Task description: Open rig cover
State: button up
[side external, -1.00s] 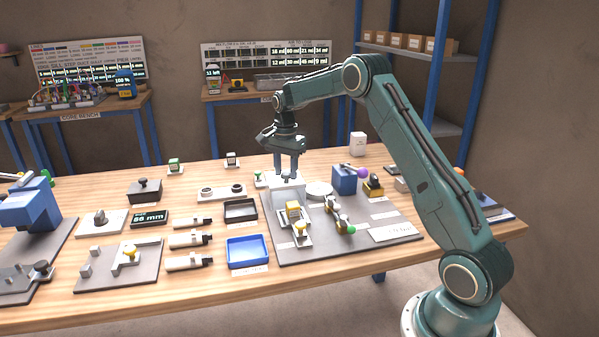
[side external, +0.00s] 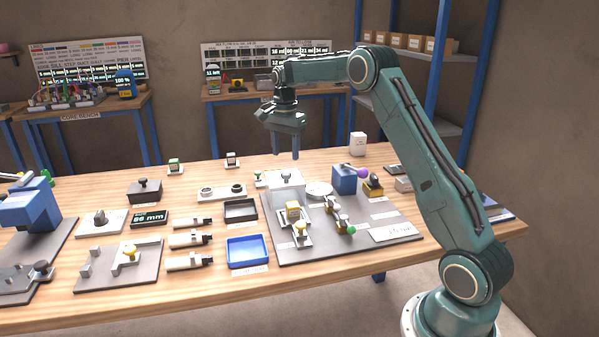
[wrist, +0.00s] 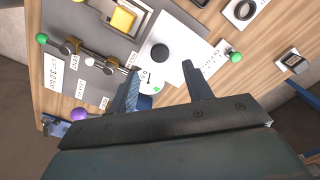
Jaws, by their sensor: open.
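The rig stands on a grey base plate (side external: 385,216). At its back left is a white box-like cover (side external: 287,191) with a dark round knob (side external: 286,177) on top. In the wrist view the cover (wrist: 180,72) is a pale flat panel, with the black knob (wrist: 160,52) on it. My gripper (side external: 286,155) is open and empty, with its fingers pointing down above the knob and apart from it. In the wrist view its fingertips (wrist: 160,67) lie apart on either side of the panel. The cover looks seated; its lower edges are too small to judge.
A yellow block (side external: 293,209) sits in front of the cover. A white disc (side external: 319,188), a blue block (side external: 344,180) with a purple ball, and a green-ended valve pipe (side external: 338,217) stand to the right. A blue tray (side external: 247,251) lies left of the plate.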

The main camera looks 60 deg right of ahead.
notch_tip(320, 180, up, 7)
jog(key=shift+r, duration=0.15)
dwell(0.5)
jog(key=s+a+r+n+t, duration=0.1)
jog(key=s+a+r+n, duration=0.4)
jog(key=s+a, duration=0.25)
jog(key=s+a+r+n+t, duration=0.2)
jog(key=s+a+r+n, duration=0.3)
jog(key=a, duration=0.4)
jog(key=s+a+f+n+t, duration=0.1)
jog(key=s+a+f+n, duration=0.3)
jog(key=s, duration=0.6)
jog(key=s+a+f+n+t, duration=0.1)
jog(key=s+a+f+n, duration=0.3)
jog(key=s, duration=0.6)
jog(key=shift+s+a+f+t, duration=0.3)
jog(key=shift+a+f, duration=0.1)
jog(key=shift+a, duration=0.15)
